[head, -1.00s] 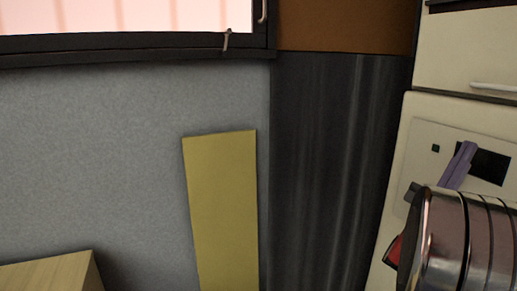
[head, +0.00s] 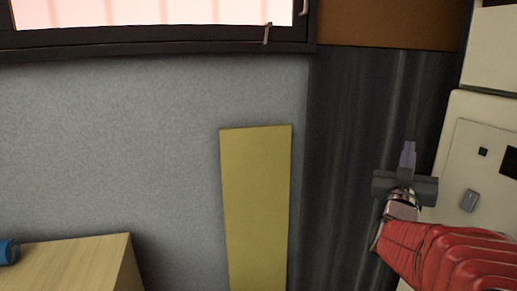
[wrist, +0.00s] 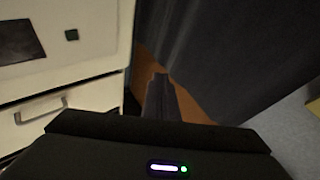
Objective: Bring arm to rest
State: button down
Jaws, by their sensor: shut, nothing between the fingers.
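My gripper (head: 408,155) is at the right of the head view, on the end of my red-sleeved arm. Its purple-grey fingers point up in the picture and are closed together with nothing between them. The dark curtain-like panel (head: 345,180) is behind it, and the cream cabinet is to its right. In the wrist view the shut fingers (wrist: 161,95) show at the centre, in front of a brown surface and the dark panel. No object is held.
The cream cabinet (head: 452,140) with a drawer handle (wrist: 41,109) stands close to the gripper. A yellow board (head: 255,200) is against the grey wall (head: 120,130). A wooden table or box (head: 75,265) with a blue object (head: 8,252) is at lower left. A window (head: 150,12) is above.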

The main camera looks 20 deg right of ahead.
jog(key=w+a+f+n+g+y, duration=0.15)
jog(key=a+f+y, duration=0.25)
jog(key=a, duration=0.4)
jog(key=a+f+n+y, duration=0.2)
jog(key=a+f+y, duration=0.2)
jog(key=a, duration=0.3)
jog(key=a+f+n+g+y, duration=0.1)
jog(key=a+f+n+y, duration=0.1)
jog(key=a+f+y, duration=0.45)
jog(key=s+a+f+n+g+y, duration=0.1)
jog(key=s+a+f+g, duration=0.2)
jog(key=s+a+f, duration=0.2)
jog(key=s+a+f+n+g, duration=0.1)
jog(key=s+a+f+g, duration=0.3)
jog(key=s+a, duration=0.6)
jog(key=s, duration=0.3)
jog(key=shift+s+f+y, duration=0.35)
jog(key=shift+s, duration=0.05)
jog(key=shift+d+g, duration=0.1)
jog(key=shift+g, duration=0.15)
